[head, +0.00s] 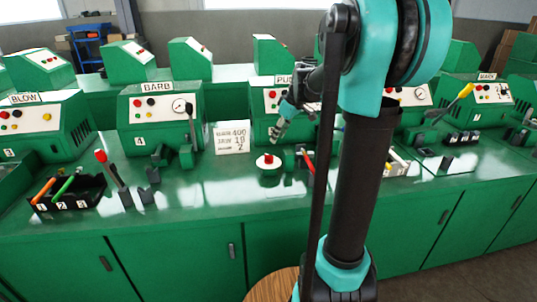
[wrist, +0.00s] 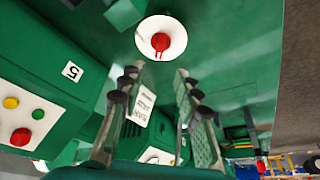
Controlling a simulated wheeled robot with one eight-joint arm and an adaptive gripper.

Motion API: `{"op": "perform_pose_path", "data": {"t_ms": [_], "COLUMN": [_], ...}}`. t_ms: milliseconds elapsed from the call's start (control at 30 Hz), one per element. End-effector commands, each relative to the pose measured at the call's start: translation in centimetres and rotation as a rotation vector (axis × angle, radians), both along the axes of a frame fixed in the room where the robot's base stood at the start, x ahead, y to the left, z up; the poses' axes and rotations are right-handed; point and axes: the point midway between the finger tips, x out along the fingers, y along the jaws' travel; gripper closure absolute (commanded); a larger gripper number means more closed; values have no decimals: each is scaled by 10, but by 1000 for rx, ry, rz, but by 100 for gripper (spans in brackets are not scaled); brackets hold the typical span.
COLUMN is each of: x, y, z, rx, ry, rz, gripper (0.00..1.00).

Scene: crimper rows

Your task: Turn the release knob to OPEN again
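The release knob appears to be the red knob (head: 268,158) on a round white plate (head: 263,166), on the green bench in front of the middle machine. In the wrist view, the red knob (wrist: 160,42) and white plate (wrist: 172,24) lie just beyond the fingertips. My gripper (head: 276,136) hangs above the knob in the head view. In the wrist view, my gripper (wrist: 160,72) is open, with a clear gap between its fingers and nothing between them. The knob looks apart from the fingers. No OPEN marking is legible.
A card with numbers (head: 232,138) stands left of the knob. A red-handled lever (head: 307,162) stands close on its right. A black tray (head: 68,194) with orange and green handles lies at the left.

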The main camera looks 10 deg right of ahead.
Motion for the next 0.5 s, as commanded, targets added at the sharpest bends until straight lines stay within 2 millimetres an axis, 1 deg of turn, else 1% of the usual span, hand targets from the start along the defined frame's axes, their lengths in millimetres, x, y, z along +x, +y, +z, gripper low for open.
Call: {"op": "perform_pose_path", "data": {"t_ms": [33, 300, 500], "x": [3, 18, 26], "y": [3, 18, 25], "z": [-10, -59, -86], "rx": [0, 0, 1], "ry": [0, -1, -1], "rz": [1, 1, 0], "gripper": [67, 67, 67]}}
